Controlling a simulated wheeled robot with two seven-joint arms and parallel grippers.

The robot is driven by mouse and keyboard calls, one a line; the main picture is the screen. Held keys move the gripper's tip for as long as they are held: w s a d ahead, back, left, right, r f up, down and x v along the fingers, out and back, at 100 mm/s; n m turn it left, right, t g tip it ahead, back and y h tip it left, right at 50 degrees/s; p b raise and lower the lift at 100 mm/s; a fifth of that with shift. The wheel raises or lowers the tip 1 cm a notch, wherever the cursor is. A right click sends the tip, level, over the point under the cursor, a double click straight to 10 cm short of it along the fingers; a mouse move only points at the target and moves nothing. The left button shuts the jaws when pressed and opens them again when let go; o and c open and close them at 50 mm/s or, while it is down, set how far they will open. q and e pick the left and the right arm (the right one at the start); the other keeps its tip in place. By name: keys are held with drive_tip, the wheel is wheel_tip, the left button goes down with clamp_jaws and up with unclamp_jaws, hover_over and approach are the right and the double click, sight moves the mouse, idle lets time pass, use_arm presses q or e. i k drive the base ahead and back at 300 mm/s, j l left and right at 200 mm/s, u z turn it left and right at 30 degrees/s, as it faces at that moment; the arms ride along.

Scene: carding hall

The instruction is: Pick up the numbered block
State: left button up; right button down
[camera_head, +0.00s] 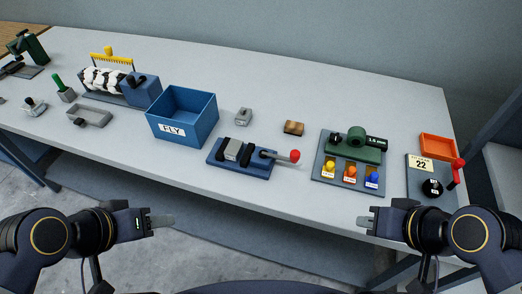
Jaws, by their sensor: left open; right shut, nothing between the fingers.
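No block with a clearly readable number stands out. A small grey block (243,116) lies on the table right of the blue FLY box, and a brown block (293,127) lies farther right; any marks on them are too small to read. A pale plate reading 22 (421,164) is on the dark panel at the right. My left gripper (162,222) is open and empty in front of the table, below the FLY box. My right gripper (368,223) is shut and empty near the table's front edge, below the green device.
The blue FLY box (182,116) is open-topped. A blue fixture with a red-knobbed lever (240,158) is near the front edge. A green device (357,146) stands on a board with coloured knobs. An orange tray (437,146) is at right. The table (300,88) is clear at the back.

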sight(233, 150)
drive_tip(key=z, duration=0.55)
drive_tip(key=j+z, duration=0.35)
drive_tip(key=k+j+z, duration=0.2)
drive_tip(key=j+z, duration=0.2)
drive_tip(key=k+j+z, duration=0.15)
drive_tip(key=j+z, duration=0.2)
drive_tip(key=i+j, duration=0.25)
drive_tip(key=i, duration=0.05)
